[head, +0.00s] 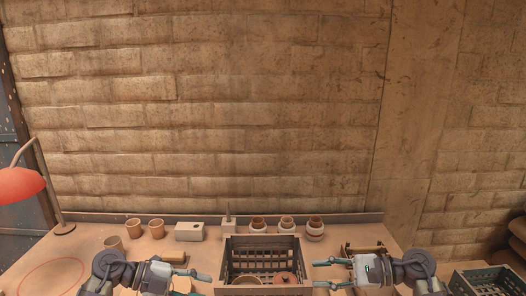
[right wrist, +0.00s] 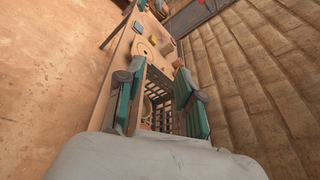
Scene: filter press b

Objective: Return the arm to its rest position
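My right gripper (head: 322,273) is at the right of the dark slatted crate (head: 263,240) in the head view, pointing left toward it. Its teal fingers are spread with nothing between them. In the right wrist view the open fingers (right wrist: 160,100) show wide apart, with the crate (right wrist: 163,118) beyond them. My left gripper (head: 203,276) is at the left of the crate, pointing right toward it. Its fingers look apart, and no held thing shows. The crate holds a reddish-brown round piece (head: 285,278) and another round piece (head: 246,280).
Several terracotta cups, one of them here (head: 156,229), stand along the table's back. A pale block (head: 189,231) and stacked pots (head: 315,228) are near the back edge. A red lamp (head: 20,185) stands left. A second crate (head: 487,281) is at far right.

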